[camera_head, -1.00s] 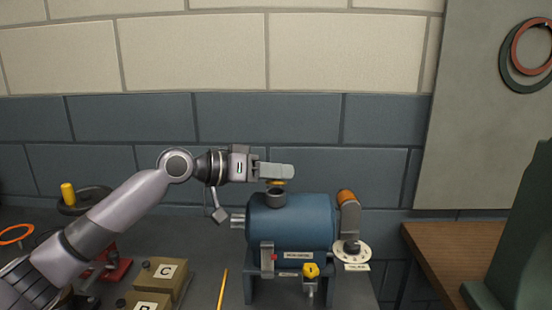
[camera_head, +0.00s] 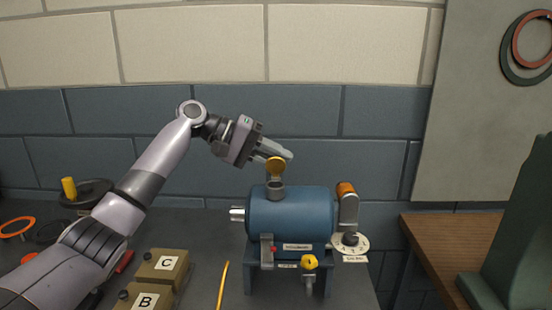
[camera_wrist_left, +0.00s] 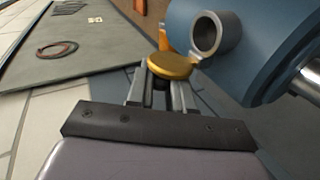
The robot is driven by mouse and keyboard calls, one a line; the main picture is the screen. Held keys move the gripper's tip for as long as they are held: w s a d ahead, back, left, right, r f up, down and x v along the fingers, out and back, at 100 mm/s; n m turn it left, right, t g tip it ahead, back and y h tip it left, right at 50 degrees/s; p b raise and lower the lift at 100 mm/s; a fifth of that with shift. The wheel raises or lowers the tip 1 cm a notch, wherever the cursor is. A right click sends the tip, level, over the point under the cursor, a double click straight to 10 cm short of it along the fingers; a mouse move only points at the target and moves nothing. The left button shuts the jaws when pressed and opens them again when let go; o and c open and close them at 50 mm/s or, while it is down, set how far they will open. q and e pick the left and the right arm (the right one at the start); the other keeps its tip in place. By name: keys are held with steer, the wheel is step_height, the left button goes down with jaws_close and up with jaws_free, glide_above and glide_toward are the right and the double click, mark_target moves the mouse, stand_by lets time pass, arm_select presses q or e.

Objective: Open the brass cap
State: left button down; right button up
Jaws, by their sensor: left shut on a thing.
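The brass cap (camera_head: 276,165) is tilted up on its hinge above the grey filler neck (camera_head: 275,188) on top of the blue casing (camera_head: 290,215). My left gripper (camera_head: 282,154) is shut on the cap and angles down toward it from the upper left. In the left wrist view the cap (camera_wrist_left: 171,66) sits at the fingertips, and the neck's round opening (camera_wrist_left: 206,36) shows uncovered beside it. My right gripper is not in view.
Boxes marked C (camera_head: 163,266) and B (camera_head: 144,298) stand left of the casing, with a yellow pencil (camera_head: 222,285) between. A dial (camera_head: 350,243) and an orange-topped part (camera_head: 346,188) are at the casing's right. A wooden table (camera_head: 455,250) stands further right.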

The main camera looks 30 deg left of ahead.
arm_select(q)
steer(key=n+g, duration=0.1)
steer(key=w+n+g+h, duration=0.1)
steer(key=f+n, duration=0.1)
steer(key=shift+w+a+f+g, duration=0.15)
steer(key=shift+a+g, duration=0.1)
steer(key=shift+g, duration=0.15)
steer(key=shift+n+h, duration=0.3)
stand_by(0.3)
steer(key=c, duration=1.1)
jaws_free()
steer(key=shift+o, duration=0.2)
steer(key=v, duration=0.7)
steer(key=shift+a, duration=0.1)
